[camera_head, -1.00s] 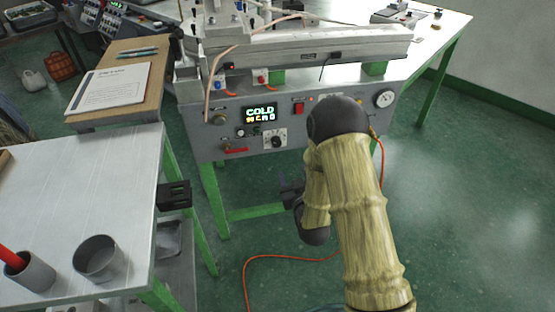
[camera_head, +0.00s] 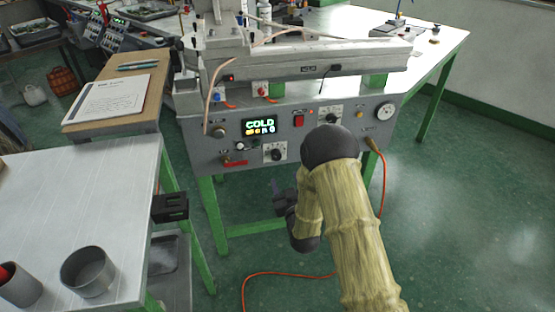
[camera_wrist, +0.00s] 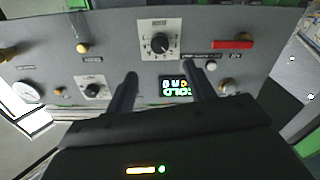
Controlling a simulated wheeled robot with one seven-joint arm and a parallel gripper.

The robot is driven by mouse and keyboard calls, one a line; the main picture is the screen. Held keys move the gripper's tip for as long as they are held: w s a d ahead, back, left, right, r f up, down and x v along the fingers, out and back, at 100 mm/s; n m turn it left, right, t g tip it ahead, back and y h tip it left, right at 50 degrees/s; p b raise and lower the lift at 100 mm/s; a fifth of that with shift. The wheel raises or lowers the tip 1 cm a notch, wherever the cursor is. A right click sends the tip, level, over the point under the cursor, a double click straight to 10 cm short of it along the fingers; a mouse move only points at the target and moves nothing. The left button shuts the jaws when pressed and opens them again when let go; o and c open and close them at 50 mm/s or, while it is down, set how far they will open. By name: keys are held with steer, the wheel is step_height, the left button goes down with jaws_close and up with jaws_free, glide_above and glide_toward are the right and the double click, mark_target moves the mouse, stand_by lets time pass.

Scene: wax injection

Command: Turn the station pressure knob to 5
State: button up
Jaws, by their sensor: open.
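The station's grey front panel (camera_head: 225,147) carries two black dial knobs on white plates. One knob (camera_head: 275,152) sits low, below the COLD display (camera_head: 259,125); the other (camera_head: 330,115) sits higher, nearer the pressure gauge (camera_head: 385,110). Their plate lettering is too small to read. In the wrist view, which is upside down, the low knob (camera_wrist: 160,43) is at top centre and the high one (camera_wrist: 92,90) is at left. My gripper (camera_wrist: 162,92) is open and empty, its fingers apart in front of the panel. In the head view it (camera_head: 285,202) shows dark below the panel, partly behind my arm.
A red switch (camera_head: 299,121) and a red-handled valve (camera_head: 235,162) are on the panel. An orange cable (camera_head: 382,185) hangs from its right side. A light table (camera_head: 80,195) with cups stands at left. Floor at right is clear.

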mark_target(277, 158)
steer(key=b+x, duration=0.1)
steer(key=x, duration=1.1)
steer(key=shift+c, duration=0.2)
steer(key=c, duration=0.9)
